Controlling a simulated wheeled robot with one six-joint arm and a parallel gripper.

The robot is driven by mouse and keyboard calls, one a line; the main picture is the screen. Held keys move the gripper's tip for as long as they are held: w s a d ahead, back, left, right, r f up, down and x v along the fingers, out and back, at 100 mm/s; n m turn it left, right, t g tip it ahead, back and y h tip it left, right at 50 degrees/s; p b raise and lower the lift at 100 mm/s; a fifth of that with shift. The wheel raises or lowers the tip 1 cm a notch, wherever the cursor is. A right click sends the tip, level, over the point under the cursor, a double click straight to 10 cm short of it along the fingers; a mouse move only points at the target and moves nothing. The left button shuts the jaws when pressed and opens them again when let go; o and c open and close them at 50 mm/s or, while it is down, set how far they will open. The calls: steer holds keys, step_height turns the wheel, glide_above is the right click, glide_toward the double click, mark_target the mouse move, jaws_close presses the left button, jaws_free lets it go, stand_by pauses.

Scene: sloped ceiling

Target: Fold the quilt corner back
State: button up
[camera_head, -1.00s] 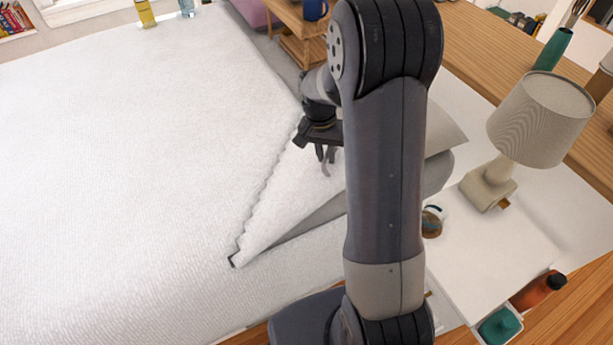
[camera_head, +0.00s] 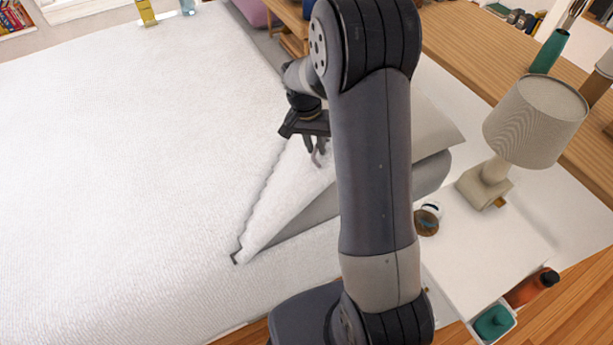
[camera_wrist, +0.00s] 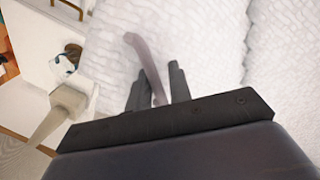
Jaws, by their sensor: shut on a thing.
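The white quilt (camera_head: 110,150) covers the bed. Its near right part shows as a pointed white flap (camera_head: 285,202) with a jagged, shadowed edge on the left and a grey strip of bed below it. The quilt also fills the right of the wrist view (camera_wrist: 210,50). My gripper (camera_head: 314,148) is over the flap, pointing down. In the wrist view its fingers (camera_wrist: 155,88) are shut on a thin, curved grey-mauve strip, which seems to be a tab of the quilt's corner (camera_wrist: 138,52). My arm hides the flap's right side.
Grey pillows (camera_head: 432,130) lie behind my arm. To the right, a beige lamp (camera_head: 537,120) and a small round brown item (camera_head: 427,220) stand on the white bedside table (camera_head: 480,265).

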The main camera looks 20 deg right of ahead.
steer(key=shift+w+a+r+p, duration=0.3)
steer(key=shift+w+a+r, duration=0.15)
steer(key=shift+a, duration=0.3)
steer(key=shift+c, duration=0.2)
steer(key=shift+o, duration=0.4)
steer(key=shift+w+a+r+p, duration=0.55)
steer(key=shift+a+r+p, duration=0.1)
steer(key=shift+a+p, duration=0.2)
steer(key=shift+w+a, duration=0.1)
steer(key=shift+a, duration=0.15)
steer(key=shift+h, duration=0.3)
steer(key=shift+c, duration=0.3)
